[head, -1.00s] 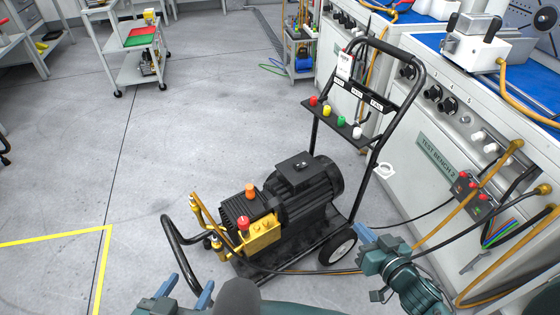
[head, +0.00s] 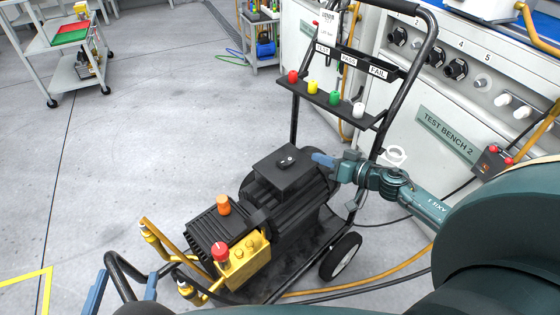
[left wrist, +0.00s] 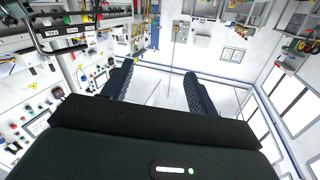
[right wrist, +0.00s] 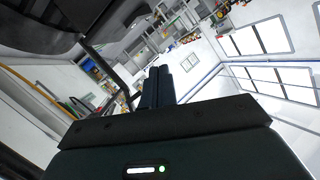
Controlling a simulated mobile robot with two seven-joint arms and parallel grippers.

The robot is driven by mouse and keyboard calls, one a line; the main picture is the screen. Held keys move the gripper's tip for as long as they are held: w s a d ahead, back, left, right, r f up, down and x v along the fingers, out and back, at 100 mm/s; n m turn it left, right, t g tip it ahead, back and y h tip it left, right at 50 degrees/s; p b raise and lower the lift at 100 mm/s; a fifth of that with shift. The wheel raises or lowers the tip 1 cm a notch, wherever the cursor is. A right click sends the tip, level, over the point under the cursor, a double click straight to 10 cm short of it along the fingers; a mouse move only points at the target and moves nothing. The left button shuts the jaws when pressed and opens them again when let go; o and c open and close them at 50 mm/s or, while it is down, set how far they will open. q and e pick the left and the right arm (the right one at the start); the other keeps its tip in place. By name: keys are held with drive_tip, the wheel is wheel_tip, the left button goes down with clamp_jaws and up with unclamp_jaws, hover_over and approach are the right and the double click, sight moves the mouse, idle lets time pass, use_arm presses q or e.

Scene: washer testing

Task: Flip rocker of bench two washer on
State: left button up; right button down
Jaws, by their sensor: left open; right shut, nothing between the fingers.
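The bench two washer is a black motor and pump unit (head: 285,200) on a wheeled cart in front of the bench labelled TEST BENCH 2. On the motor's top box is a small switch with a light mark, the rocker (head: 286,160); its position is too small to read. My right gripper (head: 318,159) is shut and empty, its blue fingertips just right of the box, close to the rocker; I cannot tell whether they touch. My left gripper (head: 138,284) is open and empty by the cart's front left tube, partly out of frame.
A shelf with coloured knobs (head: 334,98) and the cart's handle (head: 430,50) stand behind the motor. Yellow pump fittings (head: 243,263) with red and orange caps are at its front. Hoses lie on the floor at right.

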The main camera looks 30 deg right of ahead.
drive_tip(key=shift+s, duration=0.1)
drive_tip(key=b, duration=0.4)
hover_over(288, 170)
drive_tip(key=d, duration=0.2)
drive_tip(key=shift+w+a+f, duration=0.15)
drive_tip(key=shift+w+f, duration=0.05)
drive_tip(key=shift+f, duration=0.4)
drive_tip(key=shift+w+a+f, duration=0.1)
drive_tip(key=shift+w+f, duration=0.1)
drive_tip(key=shift+f, duration=0.4)
drive_tip(key=shift+s+a+f+b, duration=0.15)
drive_tip(key=shift+a+f+b, duration=0.05)
drive_tip(key=shift+f+b, duration=0.25)
drive_tip(key=shift+s+a+f+b, duration=0.15)
drive_tip(key=shift+f+b, duration=0.15)
drive_tip(key=shift+f, duration=0.2)
drive_tip(key=shift+s+a+f+b, duration=0.15)
drive_tip(key=shift+a+f+b, duration=0.3)
drive_tip(key=shift+f+b, duration=0.2)
use_arm(q)
drive_tip(key=d+t+h, duration=0.1)
drive_tip(key=h, duration=0.1)
drive_tip(key=shift+d+t+h, duration=0.3)
drive_tip(key=shift+d, duration=0.1)
drive_tip(key=shift+r, duration=0.1)
